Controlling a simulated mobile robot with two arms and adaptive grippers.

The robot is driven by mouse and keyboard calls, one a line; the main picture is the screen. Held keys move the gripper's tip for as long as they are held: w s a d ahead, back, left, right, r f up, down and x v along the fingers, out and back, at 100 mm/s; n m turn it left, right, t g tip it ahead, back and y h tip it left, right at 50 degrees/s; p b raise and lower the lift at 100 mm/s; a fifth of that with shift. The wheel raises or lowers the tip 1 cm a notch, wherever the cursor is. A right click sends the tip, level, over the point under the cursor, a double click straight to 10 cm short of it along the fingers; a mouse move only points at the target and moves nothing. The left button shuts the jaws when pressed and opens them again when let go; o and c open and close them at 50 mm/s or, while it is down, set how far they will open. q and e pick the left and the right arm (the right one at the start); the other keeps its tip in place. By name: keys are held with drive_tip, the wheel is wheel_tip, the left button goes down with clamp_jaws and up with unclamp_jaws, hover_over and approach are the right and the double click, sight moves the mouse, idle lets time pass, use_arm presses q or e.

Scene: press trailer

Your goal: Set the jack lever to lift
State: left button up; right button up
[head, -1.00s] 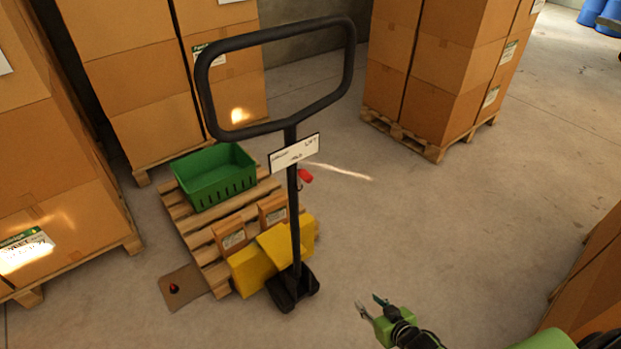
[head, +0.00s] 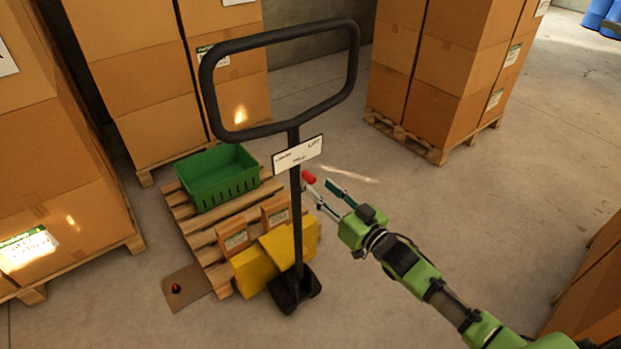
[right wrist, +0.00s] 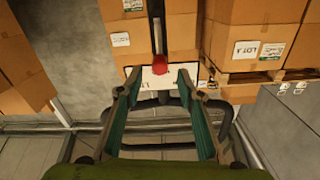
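The jack lever is a short lever with a red knob (head: 308,177) on the right side of the jack's black handle post, just below a white label plate (head: 298,154). The plate reads LIFT at its right end. My right gripper (head: 325,194) is open beside the post, with its fingertips close to the knob. In the right wrist view the red knob (right wrist: 159,63) lies ahead of and between the open green-padded fingers (right wrist: 160,85), with the label plate (right wrist: 150,78) behind. I cannot tell whether a finger touches it. My left gripper is not in view.
The jack's black loop handle (head: 282,79) rises above the plate. Yellow forks sit at a wooden pallet (head: 200,236) carrying a green crate (head: 217,180) and small boxes. Stacked cartons (head: 448,66) stand around.

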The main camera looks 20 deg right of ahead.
sight(314, 182)
drive_tip(key=x, duration=0.6)
drive_tip(key=shift+c, duration=0.3)
drive_tip(key=shift+d, duration=0.1)
clamp_jaws()
